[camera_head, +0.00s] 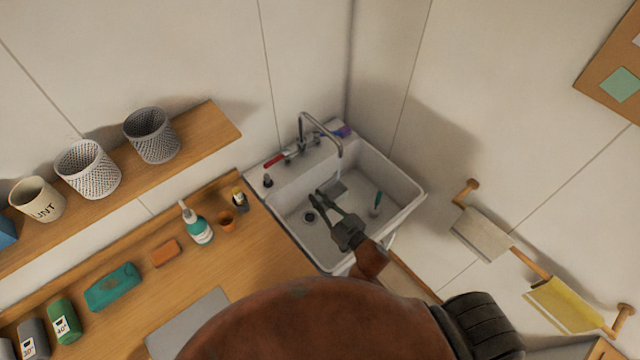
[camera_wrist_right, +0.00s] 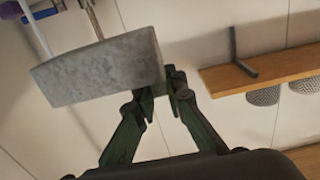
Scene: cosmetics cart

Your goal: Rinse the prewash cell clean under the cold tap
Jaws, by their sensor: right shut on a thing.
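A grey, rectangular piece, which looks like the prewash cell (camera_head: 337,187), is held over the white sink (camera_head: 408,192), below the chrome tap (camera_head: 318,128). It fills the upper left of the right wrist view (camera_wrist_right: 98,70), its grey face mottled. My right gripper (camera_head: 319,197) is shut on one end of it; its dark green fingers also show in the wrist view (camera_wrist_right: 168,84). A red tap handle (camera_head: 273,160) is left of the spout and a blue-purple item (camera_head: 342,131) right of it. I cannot tell whether water runs. My left gripper is out of view.
The wooden counter (camera_head: 262,268) holds a teal bottle (camera_head: 197,226), small pot (camera_head: 226,221) and other items. Baskets stand on the shelf (camera_head: 207,128). Cloths (camera_head: 481,236) hang right.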

